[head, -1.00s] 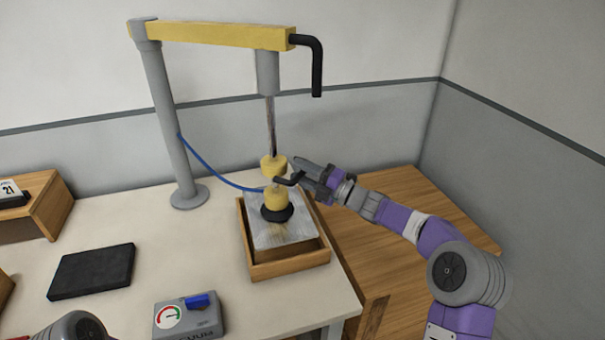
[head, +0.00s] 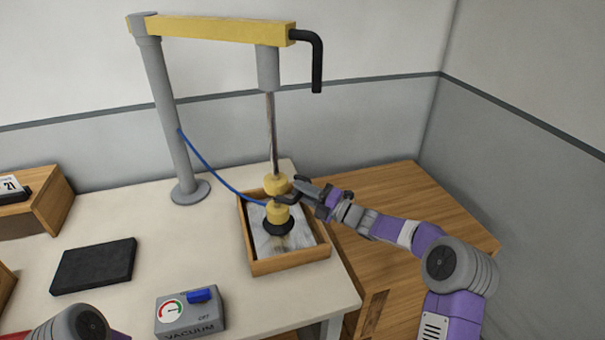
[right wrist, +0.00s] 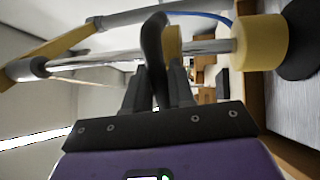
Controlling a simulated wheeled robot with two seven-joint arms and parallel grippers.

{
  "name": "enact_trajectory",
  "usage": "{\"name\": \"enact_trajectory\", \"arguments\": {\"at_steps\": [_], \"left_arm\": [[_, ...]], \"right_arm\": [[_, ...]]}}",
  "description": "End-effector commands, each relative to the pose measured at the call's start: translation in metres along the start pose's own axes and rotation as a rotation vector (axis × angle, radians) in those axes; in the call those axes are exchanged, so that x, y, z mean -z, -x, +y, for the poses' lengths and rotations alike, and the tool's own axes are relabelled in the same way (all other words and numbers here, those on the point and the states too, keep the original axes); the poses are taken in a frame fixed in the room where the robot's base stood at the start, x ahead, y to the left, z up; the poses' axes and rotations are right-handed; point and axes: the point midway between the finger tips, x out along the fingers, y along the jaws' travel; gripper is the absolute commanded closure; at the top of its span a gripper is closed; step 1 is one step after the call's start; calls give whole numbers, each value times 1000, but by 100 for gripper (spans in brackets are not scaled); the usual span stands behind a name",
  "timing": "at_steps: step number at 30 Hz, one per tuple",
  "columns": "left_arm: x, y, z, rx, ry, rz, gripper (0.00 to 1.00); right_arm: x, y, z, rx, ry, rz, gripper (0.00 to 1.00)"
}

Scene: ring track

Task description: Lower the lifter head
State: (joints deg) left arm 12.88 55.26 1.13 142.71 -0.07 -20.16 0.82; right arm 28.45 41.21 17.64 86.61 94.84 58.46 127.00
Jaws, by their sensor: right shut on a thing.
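The lifter head (head: 278,214), yellow with a black suction cup (head: 276,229) below, hangs on a vertical metal rod (head: 272,130). The cup is down on a grey plate (head: 298,234) inside a wooden tray (head: 290,265). My right gripper (head: 299,197) is shut on the head's black handle (head: 286,198), from the right. In the right wrist view the handle (right wrist: 152,45) stands between the fingers (right wrist: 158,85), with the yellow head (right wrist: 262,42) to the right. Whether the plate touches the tray floor is hidden. My left gripper is out of view; only part of that arm shows.
A grey post (head: 168,120) carries a yellow boom (head: 215,30) with a black crank-shaped bar at its end. A blue hose (head: 215,178) runs to the head. A vacuum box (head: 190,314) with gauge and blue lever stands in front. A black slab (head: 93,265) lies left.

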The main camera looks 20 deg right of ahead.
Motion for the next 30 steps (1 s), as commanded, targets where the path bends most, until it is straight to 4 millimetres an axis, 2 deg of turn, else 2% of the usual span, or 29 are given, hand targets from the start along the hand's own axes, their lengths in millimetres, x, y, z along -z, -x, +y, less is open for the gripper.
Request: {"name": "enact_trajectory", "arguments": {"at_steps": [3,11,12,15,24,26,30], "left_arm": [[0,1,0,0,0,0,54],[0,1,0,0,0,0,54],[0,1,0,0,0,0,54],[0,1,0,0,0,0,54],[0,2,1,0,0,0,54],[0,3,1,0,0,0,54],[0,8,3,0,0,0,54]], "right_arm": [[-1,2,-8,-1,-3,-5,100],[-1,2,-9,-1,0,-6,100],[-2,2,-9,-1,0,-6,73],[-1,2,-8,-2,0,-5,59],[-1,4,-7,-4,1,-5,59],[-2,8,-7,-3,0,-6,59],[-2,29,-6,-2,-2,-8,59]]}}
